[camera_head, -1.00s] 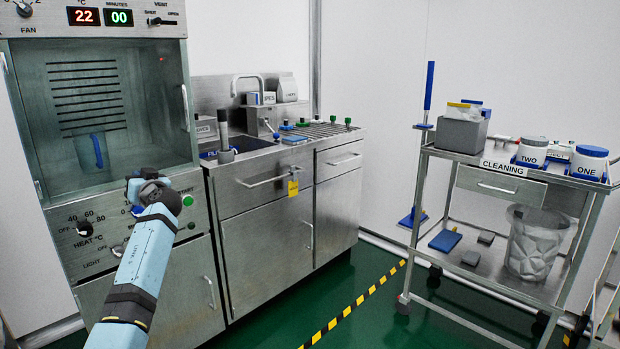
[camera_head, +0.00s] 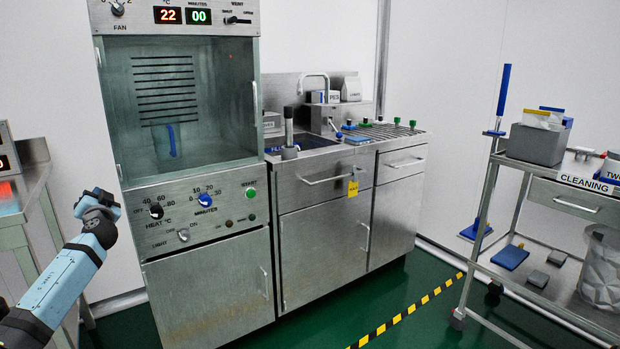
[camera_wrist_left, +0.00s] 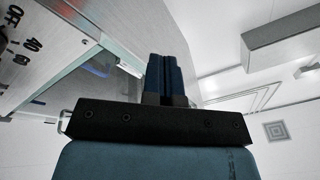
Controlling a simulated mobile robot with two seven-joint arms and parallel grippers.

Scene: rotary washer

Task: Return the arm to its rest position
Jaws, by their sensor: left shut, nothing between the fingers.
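My left arm comes in from the lower left in the head view. Its gripper (camera_head: 97,203) is in the air in front of the white wall, to the left of the steel drying cabinet (camera_head: 205,292) and apart from it. In the left wrist view the two dark blue fingers (camera_wrist_left: 165,75) are together with nothing between them. The cabinet's control panel, with part of the heat dial's lettering, shows at the left of that view. My right gripper is not in view.
A steel table (camera_head: 40,180) with a red-lit device stands at the far left, close to my left arm. The sink counter (camera_head: 325,240) is right of the cabinet. A cleaning trolley (camera_head: 560,200) stands at the right. Green floor (camera_head: 420,300) with a striped line lies between.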

